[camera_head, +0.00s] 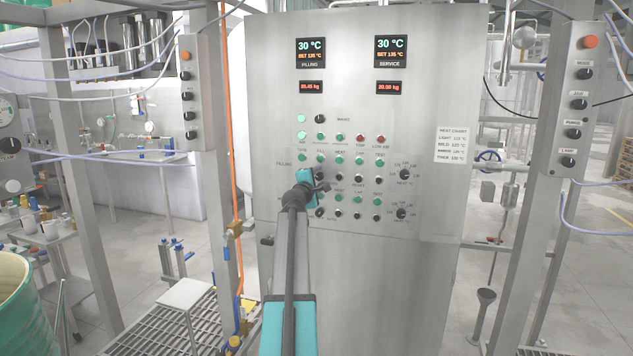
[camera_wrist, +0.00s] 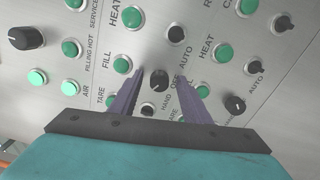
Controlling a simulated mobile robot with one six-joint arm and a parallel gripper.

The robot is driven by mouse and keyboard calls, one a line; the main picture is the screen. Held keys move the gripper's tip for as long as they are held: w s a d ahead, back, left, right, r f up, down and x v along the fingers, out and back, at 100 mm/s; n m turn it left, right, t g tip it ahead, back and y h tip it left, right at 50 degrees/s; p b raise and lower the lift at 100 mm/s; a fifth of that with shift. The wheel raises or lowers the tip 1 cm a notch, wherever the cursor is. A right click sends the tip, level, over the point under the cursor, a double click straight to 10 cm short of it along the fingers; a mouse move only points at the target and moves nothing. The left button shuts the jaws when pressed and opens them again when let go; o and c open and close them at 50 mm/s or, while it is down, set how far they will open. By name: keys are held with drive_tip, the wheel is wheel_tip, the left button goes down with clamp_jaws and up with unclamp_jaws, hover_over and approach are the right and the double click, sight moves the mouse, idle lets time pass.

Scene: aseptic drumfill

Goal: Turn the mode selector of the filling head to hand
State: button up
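In the wrist view a small black selector knob (camera_wrist: 158,80) sits on the steel panel, with the words HAND, OFF and AUTO printed beside it. My gripper (camera_wrist: 160,88) is open, with its two purple fingers on either side of this knob and visible gaps between. I cannot tell whether the fingertips touch the panel, or which word the knob points to. In the head view my gripper (camera_head: 318,184) is in front of the control cabinet (camera_head: 270,110), at the left of its lower rows near the FILLING label. It hides part of these rows.
Green buttons and other black knobs surround the fingers closely, including a green button (camera_wrist: 122,65) and a knob (camera_wrist: 234,105). Control boxes (camera_head: 187,90) (camera_head: 577,100) hang on posts at both sides. An orange hose (camera_head: 231,110) runs down left of the cabinet.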

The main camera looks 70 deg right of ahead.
drive_tip(key=shift+a, duration=0.1)
drive_tip(key=a+b, duration=0.3)
drive_tip(key=a, duration=1)
drive_tip(key=shift+s+a, duration=0.3)
drive_tip(key=shift+s, duration=0.1)
idle(0.5)
